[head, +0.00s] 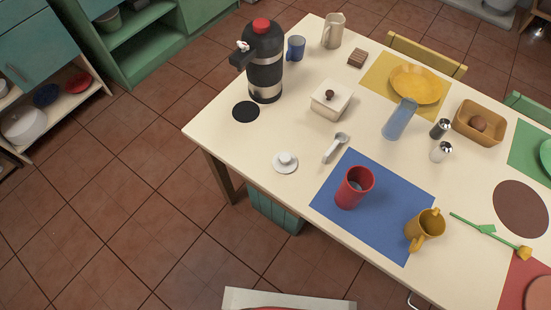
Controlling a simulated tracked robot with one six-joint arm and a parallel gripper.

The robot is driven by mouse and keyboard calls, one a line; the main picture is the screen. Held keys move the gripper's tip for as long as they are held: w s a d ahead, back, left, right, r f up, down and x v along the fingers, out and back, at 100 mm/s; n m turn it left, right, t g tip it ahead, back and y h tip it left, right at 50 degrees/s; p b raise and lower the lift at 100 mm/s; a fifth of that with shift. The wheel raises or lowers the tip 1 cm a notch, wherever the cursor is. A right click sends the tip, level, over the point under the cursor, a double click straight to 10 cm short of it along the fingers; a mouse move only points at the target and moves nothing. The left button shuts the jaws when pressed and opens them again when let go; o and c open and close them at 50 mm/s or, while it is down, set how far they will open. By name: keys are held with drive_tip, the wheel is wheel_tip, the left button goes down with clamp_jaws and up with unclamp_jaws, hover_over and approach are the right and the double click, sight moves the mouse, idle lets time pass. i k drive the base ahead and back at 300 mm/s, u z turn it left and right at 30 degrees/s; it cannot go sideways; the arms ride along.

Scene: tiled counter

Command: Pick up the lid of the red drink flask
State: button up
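The red drink flask (346,194) looks like the open red cylinder upright on the blue placemat (392,226), with nothing covering its top. A round white lid-like disc with a raised knob (285,161) lies flat on the table, left of the flask and near the table's left edge. I cannot tell for sure that it belongs to the flask. A flat black disc (246,112) lies farther back, beside the black pump flask. My gripper does not show in the head view.
The pump flask (265,73) with a red top stands at the back left. A yellow mug (425,230) stands right of the red flask. Bare tabletop surrounds the white disc.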

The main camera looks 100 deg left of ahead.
sight(284, 162)
drive_tip(key=u, duration=0.05)
drive_tip(key=k, duration=1.85)
drive_tip(key=u, duration=2.45)
drive_tip(key=i, duration=0.5)
drive_tip(key=u, duration=0.05)
